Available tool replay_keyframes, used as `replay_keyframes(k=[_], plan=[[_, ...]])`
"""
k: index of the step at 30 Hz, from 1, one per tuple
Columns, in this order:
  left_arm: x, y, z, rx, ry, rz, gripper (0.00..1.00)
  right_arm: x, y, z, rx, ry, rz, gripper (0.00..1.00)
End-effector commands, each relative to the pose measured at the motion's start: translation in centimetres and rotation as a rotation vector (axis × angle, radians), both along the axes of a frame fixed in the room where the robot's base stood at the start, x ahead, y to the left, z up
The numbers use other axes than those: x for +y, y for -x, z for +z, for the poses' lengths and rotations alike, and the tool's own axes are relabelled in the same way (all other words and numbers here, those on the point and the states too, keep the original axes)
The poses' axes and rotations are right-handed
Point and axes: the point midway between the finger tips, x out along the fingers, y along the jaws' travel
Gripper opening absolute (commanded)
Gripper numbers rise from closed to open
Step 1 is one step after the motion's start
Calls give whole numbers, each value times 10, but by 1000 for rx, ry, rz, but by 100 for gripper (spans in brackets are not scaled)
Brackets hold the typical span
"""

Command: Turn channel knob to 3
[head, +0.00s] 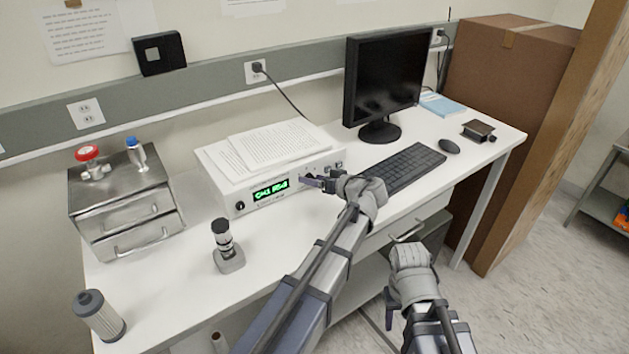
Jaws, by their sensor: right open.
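The white instrument box (222,190) stands on the bench. Its front has a lit green display (270,190) whose text seems to start with CH1; the rest is hard to read. A small dark knob (239,207) is left of the display. My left gripper (312,181) is at the front panel, right of the display. Its fingers and wrist cover that part of the panel, so I cannot tell whether it touches or grips a knob there. My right gripper (389,308) is open and empty, low in front of the bench.
Papers (270,146) lie on the box. A keyboard (405,167), monitor (385,85) and mouse (449,146) are to the right. A small microscope-like device (228,259) and a grey filter cylinder (99,315) stand front left, near a metal drawer unit (118,197).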

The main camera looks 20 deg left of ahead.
Motion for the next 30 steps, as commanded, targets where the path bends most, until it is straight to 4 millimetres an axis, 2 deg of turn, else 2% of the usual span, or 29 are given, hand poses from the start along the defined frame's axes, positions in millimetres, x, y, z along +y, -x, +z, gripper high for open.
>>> replay_keyframes(k=[2,17,30], plan=[[0,0,0,0,0,0,57,0,0,0,0,0,0,50],[0,0,0,0,0,0,0,0,0,0,0,0,0,50],[-1,-1,-1,30,-26,-1,0,0,0,-2,0,0,0,50]])
